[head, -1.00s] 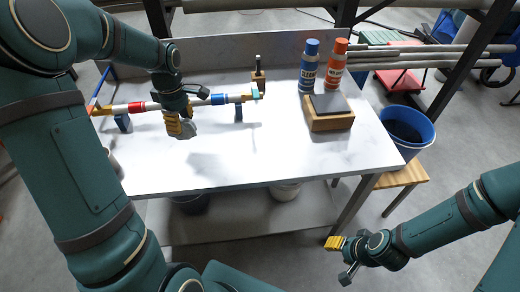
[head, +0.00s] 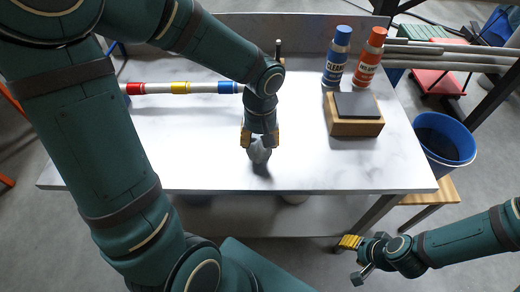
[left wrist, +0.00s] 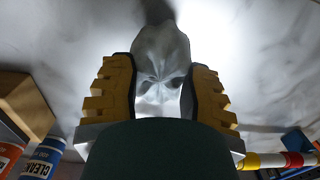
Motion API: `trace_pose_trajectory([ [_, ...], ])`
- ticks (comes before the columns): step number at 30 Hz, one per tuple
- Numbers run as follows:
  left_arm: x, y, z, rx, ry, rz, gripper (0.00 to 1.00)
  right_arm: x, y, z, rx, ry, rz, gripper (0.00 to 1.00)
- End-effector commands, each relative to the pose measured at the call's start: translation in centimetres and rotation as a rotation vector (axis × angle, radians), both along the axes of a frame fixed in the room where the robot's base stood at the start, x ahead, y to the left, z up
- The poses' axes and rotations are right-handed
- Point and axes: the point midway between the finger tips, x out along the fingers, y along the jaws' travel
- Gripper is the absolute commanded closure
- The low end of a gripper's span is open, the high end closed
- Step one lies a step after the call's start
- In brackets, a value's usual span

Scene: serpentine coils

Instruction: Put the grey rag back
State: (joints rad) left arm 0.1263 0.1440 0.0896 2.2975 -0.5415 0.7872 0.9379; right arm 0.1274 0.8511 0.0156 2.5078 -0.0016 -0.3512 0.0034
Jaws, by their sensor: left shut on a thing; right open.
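My left gripper (head: 261,138) is shut on the grey rag (head: 260,152), which hangs bunched below the fingers over the middle of the white table. In the left wrist view the rag (left wrist: 162,70) is pinched between the two yellow finger pads. I cannot tell for sure whether the rag touches the table. My right gripper (head: 350,250) is open and empty, off the table's front right side.
A wooden block with a dark grey top (head: 356,115) stands on the table's right part. A blue bottle (head: 337,57) and an orange bottle (head: 369,58) stand behind it. A banded pipe (head: 180,88) runs along the left. A blue bucket (head: 443,140) is off the right edge.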

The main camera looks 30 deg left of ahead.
Motion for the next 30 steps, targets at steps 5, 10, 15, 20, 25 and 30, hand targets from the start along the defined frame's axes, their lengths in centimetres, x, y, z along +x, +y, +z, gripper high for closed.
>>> trace_pose_trajectory([
  [5,-0.1,0.0,-1.9,0.0,0.004,0.001,0.92,0.1,0.0,-0.6,0.0,-0.003,-0.001,0.53],
  [10,-0.1,0.0,-3.8,0.0,0.002,0.002,0.92,0.2,0.0,-1.2,-0.001,-0.006,-0.001,0.53],
  [15,0.0,0.0,-3.7,0.0,0.0,0.002,0.92,0.3,0.0,-1.1,-0.001,-0.006,-0.001,0.53],
  [20,0.0,0.0,-4.0,0.0,0.0,0.002,0.92,0.3,0.0,-1.4,-0.001,-0.007,-0.002,0.53],
  [25,0.0,0.0,-3.9,0.0,0.001,0.002,0.3,0.3,0.0,-1.3,-0.001,-0.007,-0.002,0.53],
  [30,0.0,0.0,-3.9,0.0,0.001,0.002,0.3,0.3,0.0,-1.3,-0.001,-0.007,-0.002,0.53],
])
